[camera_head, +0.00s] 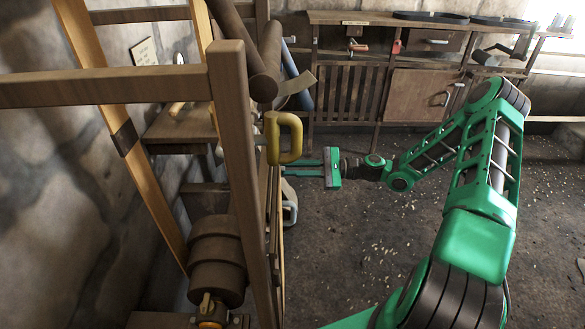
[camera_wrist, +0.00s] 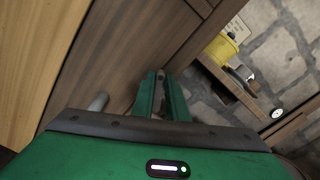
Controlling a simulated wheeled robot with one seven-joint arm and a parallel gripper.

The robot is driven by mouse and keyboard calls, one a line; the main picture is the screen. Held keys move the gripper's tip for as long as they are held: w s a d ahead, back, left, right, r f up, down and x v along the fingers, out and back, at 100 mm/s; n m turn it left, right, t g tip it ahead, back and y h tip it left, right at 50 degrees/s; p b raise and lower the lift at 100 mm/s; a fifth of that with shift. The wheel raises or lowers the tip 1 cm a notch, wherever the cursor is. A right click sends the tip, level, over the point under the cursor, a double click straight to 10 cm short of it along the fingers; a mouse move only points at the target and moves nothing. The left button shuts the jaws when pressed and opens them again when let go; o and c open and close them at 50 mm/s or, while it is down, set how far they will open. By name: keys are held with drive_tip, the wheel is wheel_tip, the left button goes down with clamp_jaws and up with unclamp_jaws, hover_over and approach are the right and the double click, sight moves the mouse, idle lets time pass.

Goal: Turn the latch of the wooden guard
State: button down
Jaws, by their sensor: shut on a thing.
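My gripper (camera_head: 286,170) reaches left to the wooden guard (camera_head: 262,215), which shows nearly edge-on beside the upright post. In the wrist view, the guard's brown panel (camera_wrist: 122,48) fills the middle. The gripper's green fingers (camera_wrist: 160,80) are close together at the panel's lower right part, shut on a small dark piece (camera_wrist: 160,76) that looks like the latch. The fingers hide most of it, so its angle cannot be told. A yellow handle (camera_head: 289,140) stands out from the guard just above the fingers in the head view.
A wooden frame post (camera_head: 238,150) and rail (camera_head: 110,86) stand at the left, with a brown roller (camera_head: 217,262) behind. A workbench (camera_head: 420,95) lines the back wall. A yellow bucket (camera_wrist: 222,48) shows beyond the panel's edge. The floor right of the guard is open.

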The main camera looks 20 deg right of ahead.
drive_tip(key=n, duration=0.4)
drive_tip(key=s+f+n, duration=0.1)
drive_tip(key=n, duration=0.2)
drive_tip(key=f+n, duration=0.1)
drive_tip(key=n, duration=0.3)
drive_tip(key=shift+s+a+f+n, duration=0.2)
drive_tip(key=shift+a+f+n, duration=0.05)
drive_tip(key=shift+a+n, duration=0.05)
idle(0.4)
drive_tip(key=c, duration=1.7)
unclamp_jaws()
drive_tip(key=shift+f, duration=0.1)
drive_tip(key=shift+c, duration=0.2)
drive_tip(key=shift+d, duration=0.1)
drive_tip(key=v, duration=1)
drive_tip(key=shift+d, duration=0.35)
